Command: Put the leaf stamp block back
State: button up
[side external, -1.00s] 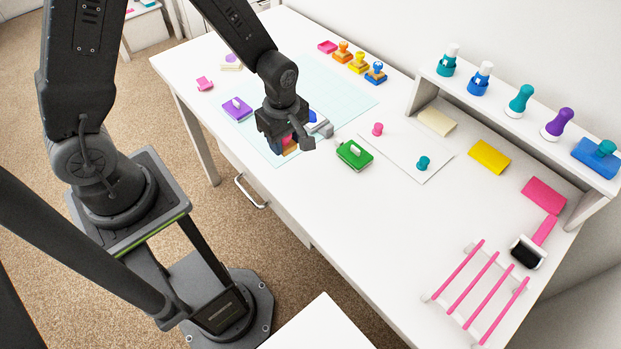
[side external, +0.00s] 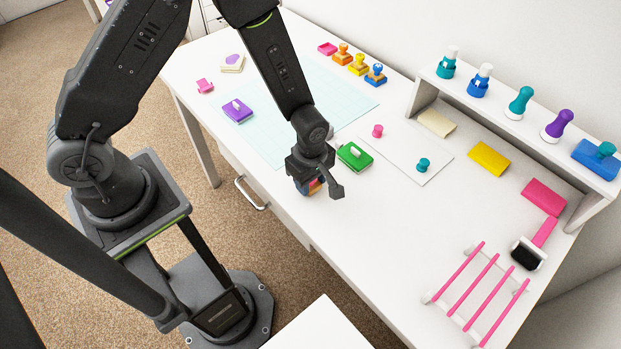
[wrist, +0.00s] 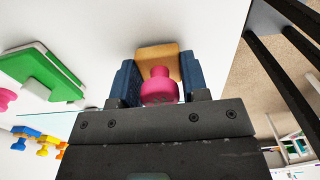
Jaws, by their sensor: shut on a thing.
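My gripper (side external: 310,187) is low over the front edge of the white desk, right of the cutting mat. In the wrist view its two blue fingers (wrist: 158,72) are shut on a stamp block (wrist: 158,54). The block is tan wood with a pink knob (wrist: 160,88); the knob points toward the wrist camera. In the side view only a sliver of the block (side external: 316,186) shows below the gripper. Its stamp face is hidden, so I cannot see a leaf. I cannot tell whether it touches the desk.
A green ink pad (side external: 355,156) lies just behind my gripper. A white sheet (side external: 400,158) carries pink and teal knobs. Several small stamps (side external: 358,64) stand at the back. A raised shelf (side external: 500,115) and a pink-barred rack (side external: 470,290) are at right. The desk's middle front is clear.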

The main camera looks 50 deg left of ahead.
jog(key=shift+f, duration=0.15)
jog(key=o, duration=1)
jog(key=s+a+r+m+t, duration=0.15)
jog(key=r+m, duration=0.25)
jog(key=r, duration=0.9)
jog(key=s+a+r+m+t, duration=0.15)
jog(key=r+m, duration=0.25)
jog(key=r, duration=0.8)
jog(key=s+a+r+m+t, duration=0.1)
jog(key=s+r+m, duration=0.1)
jog(key=s+m, duration=0.1)
jog(key=s+a+r+m, duration=0.2)
jog(key=s+r+m, duration=0.1)
jog(key=s, duration=0.1)
jog(key=s+a+r+m+t, duration=0.1)
jog(key=s+r+m, duration=0.2)
jog(key=m, duration=0.1)
jog(key=shift+s+a+t, duration=0.3)
jog(key=shift+s+a, duration=0.05)
